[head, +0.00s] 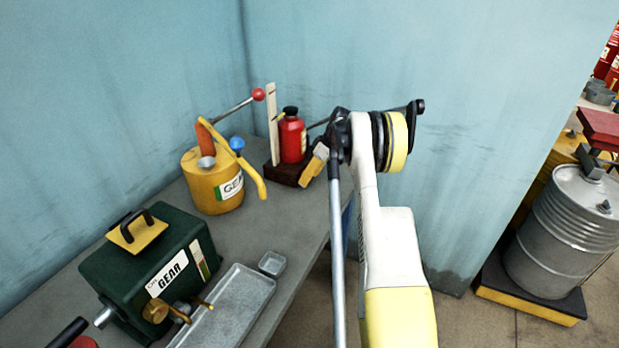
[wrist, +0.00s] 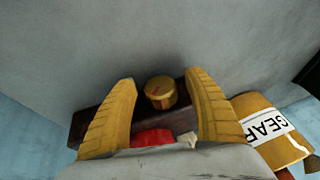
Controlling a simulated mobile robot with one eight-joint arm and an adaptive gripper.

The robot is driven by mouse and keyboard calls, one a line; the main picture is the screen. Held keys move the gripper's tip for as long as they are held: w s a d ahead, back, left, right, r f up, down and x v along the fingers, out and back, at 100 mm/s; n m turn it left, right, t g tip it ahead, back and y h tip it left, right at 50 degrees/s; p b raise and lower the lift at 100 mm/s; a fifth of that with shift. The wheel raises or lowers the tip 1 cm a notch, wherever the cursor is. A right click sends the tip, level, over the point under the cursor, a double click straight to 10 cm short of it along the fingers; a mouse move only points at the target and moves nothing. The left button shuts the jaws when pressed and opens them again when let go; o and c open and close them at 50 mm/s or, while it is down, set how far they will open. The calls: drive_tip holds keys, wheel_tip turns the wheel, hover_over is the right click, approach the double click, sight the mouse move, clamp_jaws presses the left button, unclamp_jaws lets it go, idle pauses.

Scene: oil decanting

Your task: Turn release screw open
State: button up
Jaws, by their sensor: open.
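The release screw is most likely the round brass-coloured knob (wrist: 160,93) with a red mark on its face, in the wrist view. It sits at the dark brown base block (wrist: 95,118). My gripper (wrist: 162,78) is open, with one yellow finger on each side of the knob and a gap on both sides. In the head view a red cylinder with a black cap (head: 292,138) stands on the dark base, beside my gripper (head: 312,168). The knob cannot be made out in the head view.
A yellow GEAR can (head: 213,183) stands left of the base; its label also shows in the wrist view. A green GEAR box (head: 150,265), a metal tray (head: 228,312) and a small dish (head: 272,263) are nearer. A red-knobbed lever (head: 258,95) rises behind, near the blue wall.

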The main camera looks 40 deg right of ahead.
drive_tip(key=v, duration=1.2)
drive_tip(key=shift+a, duration=0.1)
